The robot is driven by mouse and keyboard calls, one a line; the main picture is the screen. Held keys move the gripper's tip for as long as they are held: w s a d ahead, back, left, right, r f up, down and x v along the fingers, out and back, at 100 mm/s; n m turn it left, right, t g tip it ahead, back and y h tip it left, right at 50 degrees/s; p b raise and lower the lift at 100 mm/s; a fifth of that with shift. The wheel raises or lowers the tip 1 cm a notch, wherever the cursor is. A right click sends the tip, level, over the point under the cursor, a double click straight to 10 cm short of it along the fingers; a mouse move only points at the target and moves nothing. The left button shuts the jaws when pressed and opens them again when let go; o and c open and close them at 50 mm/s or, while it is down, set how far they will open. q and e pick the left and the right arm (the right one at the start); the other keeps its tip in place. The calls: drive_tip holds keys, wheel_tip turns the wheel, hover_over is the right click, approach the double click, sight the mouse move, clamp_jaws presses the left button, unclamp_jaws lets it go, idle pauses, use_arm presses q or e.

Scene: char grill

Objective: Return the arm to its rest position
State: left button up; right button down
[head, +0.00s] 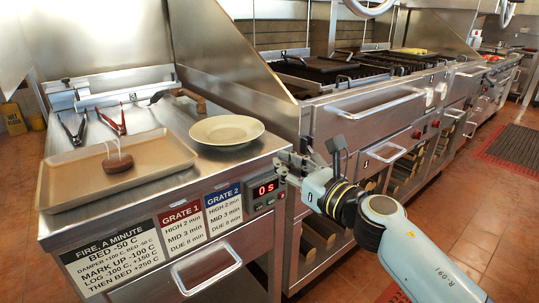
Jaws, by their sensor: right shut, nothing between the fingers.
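My right gripper (286,166) is shut and empty. It is at the front right corner of the steel counter (190,125), just by the small control box with a red display (265,188) reading "0 s". I cannot tell whether the fingertips touch the box or the counter edge. The right arm reaches in from the lower right. My left gripper is not in view.
On the counter are a beige tray (70,187) with a brown patty (118,162), a pale plate (227,130), red-handled tongs (113,122) and black-handled tongs (74,130). A range (350,100) stands to the right. Tiled floor (490,200) is open at right.

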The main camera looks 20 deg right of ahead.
drive_tip(key=s+d+f+m+g+h, duration=0.25)
drive_tip(key=s+f+m, duration=0.45)
drive_tip(key=f, duration=0.5)
drive_tip(key=s+d+f+m+g+h, duration=0.1)
drive_tip(key=s+d+f+m+g, duration=0.15)
drive_tip(key=s+f+m, duration=0.6)
drive_tip(key=s+d+f+m+g+h, duration=0.2)
drive_tip(key=s+d+f+m, duration=0.2)
drive_tip(key=s+f, duration=0.85)
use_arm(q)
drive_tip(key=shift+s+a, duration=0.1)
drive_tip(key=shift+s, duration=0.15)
use_arm(e)
drive_tip(key=s+f+m+g, duration=0.3)
drive_tip(key=s+f+m, duration=0.2)
drive_tip(key=s, duration=0.3)
drive_tip(key=s+d+f+m+g+h, duration=0.1)
drive_tip(key=s+f+m+g, duration=0.2)
drive_tip(key=s+f+m, duration=0.2)
drive_tip(key=s+d+f+m+g, duration=0.1)
drive_tip(key=s+f+m+g, duration=0.2)
drive_tip(key=s+f+m, duration=0.3)
drive_tip(key=s+m, duration=0.4)
drive_tip(key=s, duration=0.3)
drive_tip(key=shift+d, duration=0.15)
